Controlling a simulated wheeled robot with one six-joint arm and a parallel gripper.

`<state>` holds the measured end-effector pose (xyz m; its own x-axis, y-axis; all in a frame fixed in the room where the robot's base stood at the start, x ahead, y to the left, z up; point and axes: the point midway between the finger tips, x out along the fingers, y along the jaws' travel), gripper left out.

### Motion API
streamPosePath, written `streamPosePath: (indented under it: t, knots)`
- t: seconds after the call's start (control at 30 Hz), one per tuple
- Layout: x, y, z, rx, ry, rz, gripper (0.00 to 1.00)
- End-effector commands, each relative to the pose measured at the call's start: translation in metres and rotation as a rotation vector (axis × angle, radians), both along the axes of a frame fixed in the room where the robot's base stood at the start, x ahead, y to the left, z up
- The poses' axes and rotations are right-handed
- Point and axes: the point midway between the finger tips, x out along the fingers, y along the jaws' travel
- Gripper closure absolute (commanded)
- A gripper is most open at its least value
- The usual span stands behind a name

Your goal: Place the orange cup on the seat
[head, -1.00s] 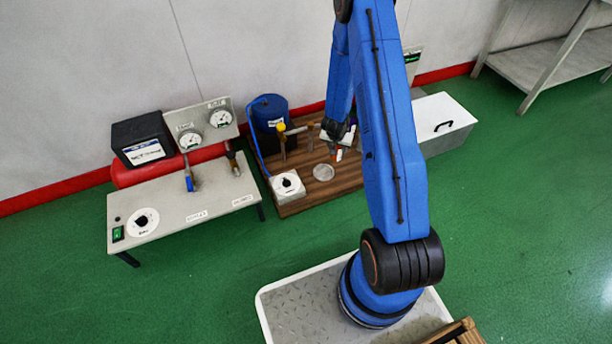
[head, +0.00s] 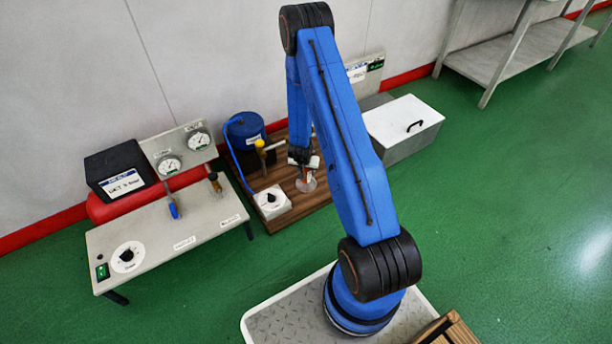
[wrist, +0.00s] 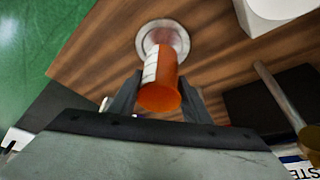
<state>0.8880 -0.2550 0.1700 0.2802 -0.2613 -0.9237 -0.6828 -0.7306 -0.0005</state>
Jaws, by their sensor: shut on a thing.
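The orange cup (wrist: 162,92) has a white label on its side and is held between the two dark fingers of my gripper (wrist: 160,80) in the wrist view. The seat (wrist: 180,38) is a round, pale metal disc on the wooden board. The cup's far end overlaps the seat's lower edge in that view; I cannot tell whether they touch. In the head view the cup (head: 307,174) is small and partly hidden by my gripper (head: 302,163), right at the seat (head: 308,185).
A grey bench with gauges (head: 190,240) stands left. A white box with a black handle (head: 400,118) stands right. Green floor is open further right.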

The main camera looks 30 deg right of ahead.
Motion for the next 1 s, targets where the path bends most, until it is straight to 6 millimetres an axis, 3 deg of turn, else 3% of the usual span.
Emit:
streamPosePath:
  t: [0.23, 0.67, 0.7, 0.73, 1.0]
  knots:
    - [0.000, 0.000, -0.031, 0.000, 0.002, 0.001, 0.78]
    - [0.000, 0.000, -0.037, 0.000, 0.001, 0.001, 0.78]
    - [0.000, 0.000, -0.036, 0.000, 0.001, 0.001, 0.47]
    - [0.000, 0.000, -0.036, 0.000, 0.001, 0.001, 0.40]
    - [0.000, 0.000, -0.036, 0.000, 0.001, 0.001, 0.38]
